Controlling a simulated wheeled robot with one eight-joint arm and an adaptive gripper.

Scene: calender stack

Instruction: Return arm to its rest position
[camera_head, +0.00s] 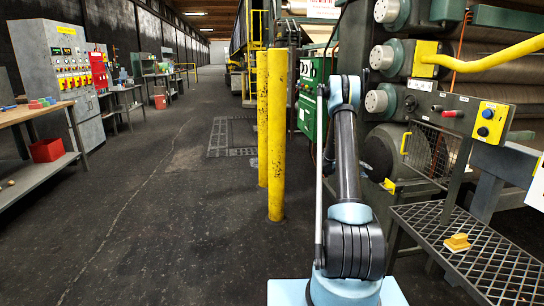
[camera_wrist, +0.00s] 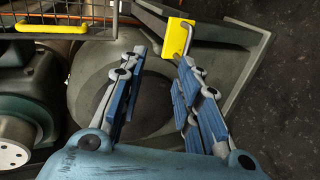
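My arm (camera_head: 347,165) rises from my base in the head view, with a light blue joint at its top, in front of the machine on the right. My gripper does not show in the head view. In the wrist view my gripper (camera_wrist: 161,58) has its two blue-padded fingers spread apart, with nothing held between them. Behind the fingers are a grey machine panel with a dark round part (camera_wrist: 150,100) and a yellow bracket (camera_wrist: 178,38) with a metal handle. I cannot tell how far the fingertips are from them.
Yellow posts (camera_head: 276,135) stand left of my arm. The machine's rollers (camera_head: 385,56) and a yellow button box (camera_head: 491,122) are on the right. A mesh-topped table (camera_head: 490,275) at lower right bears a small yellow object (camera_head: 457,243). The floor (camera_head: 150,220) on the left is clear.

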